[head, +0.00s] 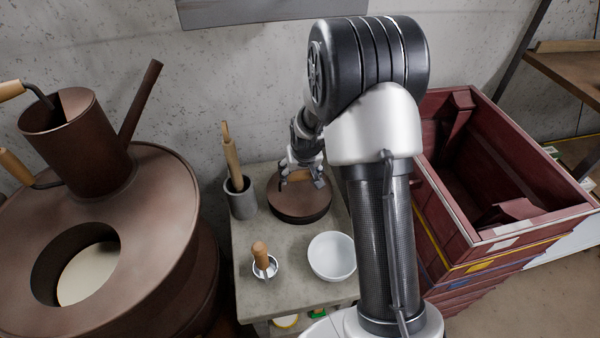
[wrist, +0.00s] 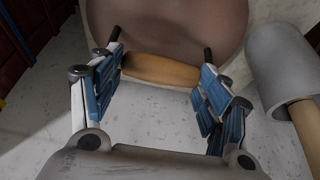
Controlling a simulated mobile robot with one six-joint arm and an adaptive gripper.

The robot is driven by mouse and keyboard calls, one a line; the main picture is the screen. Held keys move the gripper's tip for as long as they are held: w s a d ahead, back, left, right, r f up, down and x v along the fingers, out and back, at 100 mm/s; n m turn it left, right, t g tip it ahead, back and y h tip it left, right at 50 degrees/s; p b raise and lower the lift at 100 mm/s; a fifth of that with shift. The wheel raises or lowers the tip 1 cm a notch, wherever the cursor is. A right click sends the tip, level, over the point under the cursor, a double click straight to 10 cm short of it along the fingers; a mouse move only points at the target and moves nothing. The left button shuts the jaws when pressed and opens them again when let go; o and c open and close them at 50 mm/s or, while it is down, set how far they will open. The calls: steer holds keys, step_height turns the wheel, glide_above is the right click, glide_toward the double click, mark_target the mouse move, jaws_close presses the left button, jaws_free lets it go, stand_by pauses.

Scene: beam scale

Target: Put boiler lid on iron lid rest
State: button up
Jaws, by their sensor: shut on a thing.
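The boiler lid (head: 300,207) is a dark brown round disc with a wooden bar handle (wrist: 160,70). In the head view it is at the back of the grey table, beside the grey pot. My gripper (head: 305,176) is over it, shut on the wooden handle; in the wrist view the blue-padded fingers (wrist: 158,92) sit at the two ends of the handle. The lid looks level and low at the tabletop. I cannot make out the iron lid rest apart from the lid, nor whether the lid touches what is below. The boiler (head: 165,215) at left has an uncovered round opening.
A grey pot (head: 243,203) with a wooden-handled tool stands left of the lid. A white bowl (head: 332,257) and a small wooden-handled tool (head: 260,255) stand in front. A brown can (head: 75,150) is on the boiler. Red crates (head: 455,235) are at right, beyond my arm.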

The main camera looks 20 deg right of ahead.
steer(key=shift+f+b, duration=0.5)
steer(key=o, duration=1.6)
steer(key=shift+o, duration=0.2)
